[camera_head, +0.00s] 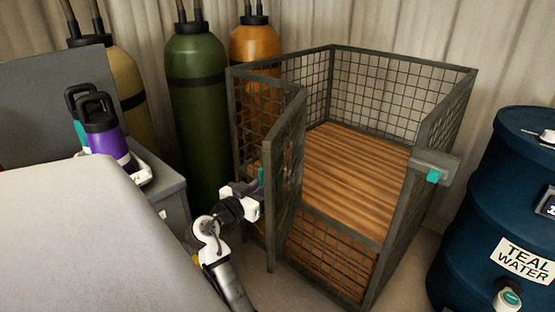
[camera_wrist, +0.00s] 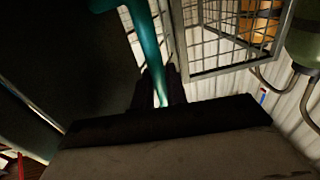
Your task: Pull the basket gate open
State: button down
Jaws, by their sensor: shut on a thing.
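The wire basket (camera_head: 473,72) is a grey-framed mesh cage with a wooden floor, standing in the middle of the head view. Its mesh gate (camera_head: 303,105) stands swung out at an angle, leaving an opening to its right. A teal handle (camera_head: 262,177) is on the gate's near edge. My gripper (camera_head: 258,197) is at the gate's outer side, shut on this handle. In the wrist view the teal handle (camera_wrist: 143,38) runs down between the dark fingers of my gripper (camera_wrist: 160,92). The fingertips are partly hidden in the head view.
A latch block (camera_head: 436,166) with a teal part sits on the basket's right side. A blue drum (camera_head: 470,220) labelled "TEAL WATER" stands at right. Green (camera_head: 197,100) and orange (camera_head: 252,45) gas cylinders stand behind. A grey bench (camera_head: 165,190) with bottles is at left.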

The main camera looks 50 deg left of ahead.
jog(key=shift+s+a+f+m+h+b, duration=0.1)
jog(key=shift+s+a+m+h+b, duration=0.2)
jog(key=shift+a+m+h+b, duration=0.55)
jog(key=shift+s+a+m+h+b, duration=0.2)
jog(key=shift+a+h, duration=0.35)
jog(key=shift+a, duration=0.6)
jog(key=c, duration=1.8)
grip_release()
jog(key=shift+s, duration=0.15)
jog(key=s, duration=0.9)
jog(key=s+d, duration=0.1)
jog(key=s, duration=0.3)
jog(key=shift+s, duration=0.3)
